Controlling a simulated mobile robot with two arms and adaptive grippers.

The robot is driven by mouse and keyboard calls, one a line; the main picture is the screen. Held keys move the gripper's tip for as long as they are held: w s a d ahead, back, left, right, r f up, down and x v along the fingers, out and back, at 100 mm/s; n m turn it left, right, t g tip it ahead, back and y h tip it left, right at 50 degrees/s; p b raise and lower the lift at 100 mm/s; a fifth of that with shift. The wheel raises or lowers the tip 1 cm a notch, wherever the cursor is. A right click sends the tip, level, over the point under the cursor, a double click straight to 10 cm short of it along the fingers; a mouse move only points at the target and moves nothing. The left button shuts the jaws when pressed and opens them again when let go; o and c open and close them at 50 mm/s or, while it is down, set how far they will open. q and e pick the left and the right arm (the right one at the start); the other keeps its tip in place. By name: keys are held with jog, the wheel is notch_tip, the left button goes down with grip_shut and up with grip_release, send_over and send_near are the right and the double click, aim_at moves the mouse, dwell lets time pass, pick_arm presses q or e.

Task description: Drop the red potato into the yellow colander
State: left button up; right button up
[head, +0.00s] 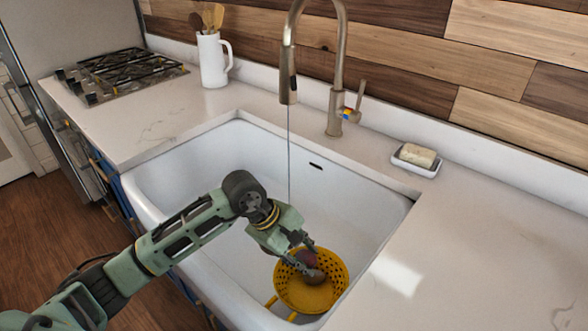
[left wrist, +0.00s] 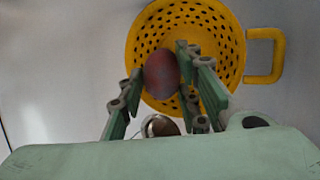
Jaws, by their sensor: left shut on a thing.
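The yellow colander (head: 333,262) stands in the white sink, near its front right corner. It has round holes and a loop handle, which shows at the right in the left wrist view (left wrist: 264,56). My left gripper (head: 306,265) is over the colander, pointing down. It is shut on the red potato (left wrist: 161,76), which shows dark red between the two fingers, over the colander's opening. In the head view, fingers partly hide the potato. A brownish rounded patch below the fingers there is hard to make out. My right gripper is not in view.
A tall bronze faucet (head: 341,60) arches over the sink (head: 190,165), with a thin stream falling behind my left wrist. A soap dish (head: 415,170) stands on the right counter. A white utensil jug (head: 212,62) and a stove (head: 120,72) are at the back left.

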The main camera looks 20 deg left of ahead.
pick_arm(q)
jog(key=o, duration=1.2)
jog(key=shift+o, duration=0.2)
jog(key=v, duration=1.2)
jog(key=shift+r, duration=0.1)
